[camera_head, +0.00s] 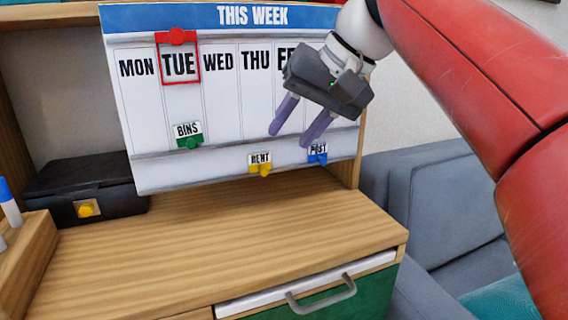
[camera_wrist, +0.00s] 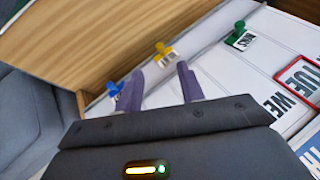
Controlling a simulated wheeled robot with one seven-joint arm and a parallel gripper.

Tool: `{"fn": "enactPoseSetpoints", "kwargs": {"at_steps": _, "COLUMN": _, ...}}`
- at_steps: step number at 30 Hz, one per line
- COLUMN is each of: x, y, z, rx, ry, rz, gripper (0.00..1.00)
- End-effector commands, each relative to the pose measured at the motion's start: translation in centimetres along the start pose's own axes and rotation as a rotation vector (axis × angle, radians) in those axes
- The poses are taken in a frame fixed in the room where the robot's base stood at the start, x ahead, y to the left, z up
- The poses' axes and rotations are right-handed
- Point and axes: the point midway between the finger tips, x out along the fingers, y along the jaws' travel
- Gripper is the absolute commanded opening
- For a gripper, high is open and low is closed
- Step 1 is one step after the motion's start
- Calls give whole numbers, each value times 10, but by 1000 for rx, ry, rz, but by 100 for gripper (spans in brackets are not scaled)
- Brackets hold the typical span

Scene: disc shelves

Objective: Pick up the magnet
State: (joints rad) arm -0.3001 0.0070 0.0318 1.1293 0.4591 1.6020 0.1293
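A whiteboard (camera_head: 225,160) headed "THIS WEEK" carries several magnets. A green magnet with a BINS card (camera_head: 189,142) sits in the TUE column. A yellow magnet with a RENT card (camera_head: 261,170) and a blue magnet with a POST card (camera_head: 318,160) sit along the lower strip. A red frame magnet (camera_head: 177,37) surrounds TUE. In the wrist view I see the blue (camera_wrist: 116,90), yellow (camera_wrist: 163,50) and green (camera_wrist: 238,33) magnets past my fingers. My gripper (camera_head: 291,137) is open and empty, its purple fingers apart, in front of the board above the yellow and blue magnets.
A wooden desk top (camera_head: 220,245) below the board is mostly clear. A black box (camera_head: 85,185) with a yellow clasp stands at its left. A pen holder (camera_head: 30,245) is at the front left. A grey sofa (camera_head: 440,200) is at the right.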

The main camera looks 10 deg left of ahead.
Motion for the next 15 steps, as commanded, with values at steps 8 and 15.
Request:
{"fn": "enactPoseSetpoints", "kwargs": {"at_steps": 8, "x": 33, "y": 1, "z": 3, "rx": -1, "ry": -2, "rz": 1, "gripper": 38}}
{"fn": "enactPoseSetpoints", "kwargs": {"at_steps": 15, "x": 67, "y": 0, "z": 6, "rx": -2, "ry": -1, "rz": 0, "gripper": 38}}
